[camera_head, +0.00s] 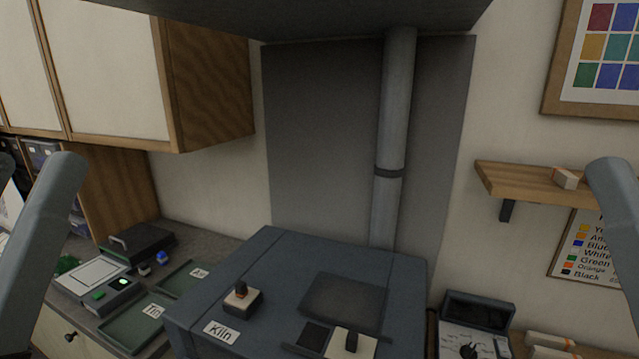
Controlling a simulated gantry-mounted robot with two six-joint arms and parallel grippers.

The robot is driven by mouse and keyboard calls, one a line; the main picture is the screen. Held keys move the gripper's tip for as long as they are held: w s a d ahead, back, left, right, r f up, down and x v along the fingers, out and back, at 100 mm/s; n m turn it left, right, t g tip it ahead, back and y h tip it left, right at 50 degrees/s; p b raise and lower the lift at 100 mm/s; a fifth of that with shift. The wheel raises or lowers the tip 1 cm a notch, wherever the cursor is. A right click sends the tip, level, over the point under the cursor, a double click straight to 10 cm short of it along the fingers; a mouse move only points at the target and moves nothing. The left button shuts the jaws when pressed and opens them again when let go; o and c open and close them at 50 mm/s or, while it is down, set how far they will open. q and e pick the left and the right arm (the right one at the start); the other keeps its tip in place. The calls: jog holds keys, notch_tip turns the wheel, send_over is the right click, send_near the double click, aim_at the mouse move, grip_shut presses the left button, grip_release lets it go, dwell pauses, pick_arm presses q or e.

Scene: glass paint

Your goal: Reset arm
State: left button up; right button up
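My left arm (45,240) shows as a grey link at the left edge of the head view. My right arm (618,210) shows as a grey link at the right edge. Both links stand roughly upright and apart from each other. Neither gripper is in the frame, so I cannot see their fingers or whether they hold anything.
A dark box labelled Kiln (240,265) stands in the middle, with a pipe (388,220) behind it. Green trays (130,332) and a device with a lit green display (121,283) are at left. A wooden shelf (525,182) and wooden cabinets (105,65) flank the space.

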notch_tip(320, 180, up, 21)
jog(key=p, duration=2)
jog(key=shift+p, duration=0.35)
